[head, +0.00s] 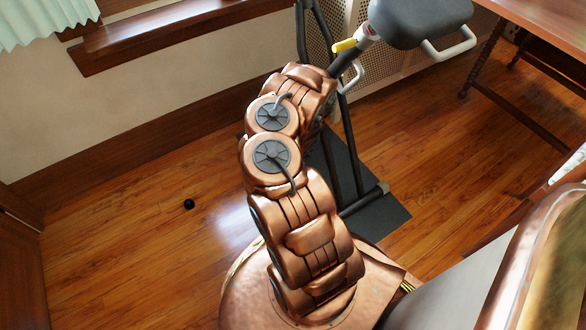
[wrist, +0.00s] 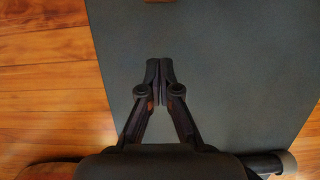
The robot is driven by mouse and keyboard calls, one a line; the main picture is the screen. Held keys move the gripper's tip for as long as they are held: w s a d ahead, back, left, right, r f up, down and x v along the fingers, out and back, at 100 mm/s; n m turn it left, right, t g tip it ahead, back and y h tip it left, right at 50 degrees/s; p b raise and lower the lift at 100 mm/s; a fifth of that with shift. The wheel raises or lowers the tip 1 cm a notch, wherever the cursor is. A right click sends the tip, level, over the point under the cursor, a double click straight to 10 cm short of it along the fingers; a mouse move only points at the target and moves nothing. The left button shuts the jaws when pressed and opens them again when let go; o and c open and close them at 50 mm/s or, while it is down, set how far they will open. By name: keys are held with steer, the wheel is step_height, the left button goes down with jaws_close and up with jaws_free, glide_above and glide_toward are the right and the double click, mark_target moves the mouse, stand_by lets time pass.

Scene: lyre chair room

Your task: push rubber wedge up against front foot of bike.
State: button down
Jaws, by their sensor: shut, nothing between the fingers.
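The exercise bike (head: 420,22) stands on a dark grey mat (head: 385,218), which also fills most of the wrist view (wrist: 230,60). A dark bar-shaped foot of the bike (head: 365,200) lies across the near end of the mat; I cannot tell whether it is the front foot. A dark tube with a grey end (wrist: 272,163) shows at the lower right of the wrist view. My gripper (wrist: 160,68) is shut and empty above the mat; my arm hides it in the head view. I cannot make out a rubber wedge in either view.
A small black ball (head: 189,204) lies on the open wooden floor at left. A wooden table (head: 545,30) stands at upper right. A perforated panel (head: 385,70) is behind the bike. A small brown patch at the wrist view's top edge is unclear.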

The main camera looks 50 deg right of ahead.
steer(key=b+x, duration=0.4)
steer(key=x, duration=0.1)
steer(key=shift+f, duration=0.25)
steer(key=shift+w+d+r, duration=0.1)
steer(key=shift+w+d, duration=0.1)
steer(key=shift+w, duration=0.45)
steer(key=shift+w+d+f, duration=0.1)
steer(key=shift+w+d, duration=0.1)
steer(key=shift+w, duration=0.45)
steer(key=shift+w+d+r, duration=0.1)
steer(key=shift+w+d, duration=0.15)
steer(key=shift+w, duration=0.4)
steer(key=shift+d, duration=0.1)
